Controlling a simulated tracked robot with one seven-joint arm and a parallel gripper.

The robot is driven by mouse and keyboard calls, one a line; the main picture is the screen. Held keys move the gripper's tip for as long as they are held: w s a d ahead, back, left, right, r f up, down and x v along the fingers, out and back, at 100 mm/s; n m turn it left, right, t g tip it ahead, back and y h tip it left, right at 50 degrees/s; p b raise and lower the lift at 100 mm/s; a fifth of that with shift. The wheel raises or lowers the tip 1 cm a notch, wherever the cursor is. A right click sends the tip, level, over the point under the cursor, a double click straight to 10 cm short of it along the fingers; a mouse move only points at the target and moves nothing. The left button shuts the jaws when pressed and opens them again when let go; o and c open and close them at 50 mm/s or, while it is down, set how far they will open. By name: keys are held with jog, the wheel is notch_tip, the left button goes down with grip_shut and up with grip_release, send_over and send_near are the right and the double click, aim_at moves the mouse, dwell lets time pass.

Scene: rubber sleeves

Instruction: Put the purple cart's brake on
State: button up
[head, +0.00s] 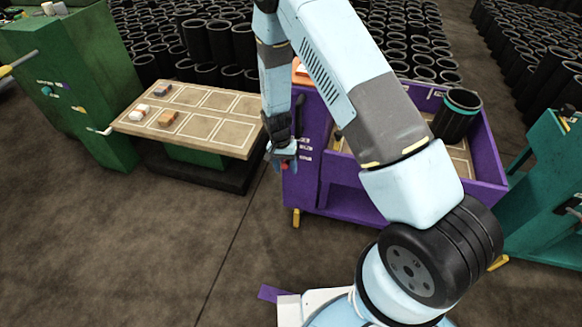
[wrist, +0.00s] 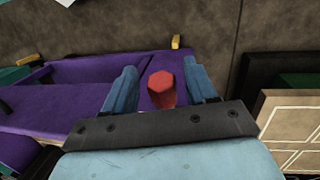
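The purple cart (head: 343,203) stands right of centre in the head view, partly hidden behind my arm. It also shows in the wrist view (wrist: 50,105). A red hexagonal knob (wrist: 162,89) shows between my gripper's blue fingers in the wrist view, with a gap visible on both sides. It appears as a small red spot (head: 285,166) by the cart's left end in the head view. My gripper (head: 284,155) is open, pointing down beside that end. A dark upright handle (head: 299,115) stands there too. I cannot tell which part is the brake.
A black sleeve with a teal band (head: 458,115) stands in the cart. A wooden-topped table (head: 240,140) with small blocks is to the left, beside a green cabinet (head: 85,110). A teal stand (head: 545,190) is at right. Many black sleeves fill the back. Floor at front left is clear.

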jog(key=shift+r, duration=0.1)
jog(key=shift+w+a+r, duration=0.1)
jog(key=shift+r, duration=0.15)
notch_tip(320, 180, up, 13)
jog(key=w+a, duration=0.1)
jog(key=shift+w+a, duration=0.2)
jog(key=shift+w, duration=0.15)
jog(key=shift+f, duration=0.1)
jog(key=shift+c, duration=0.5)
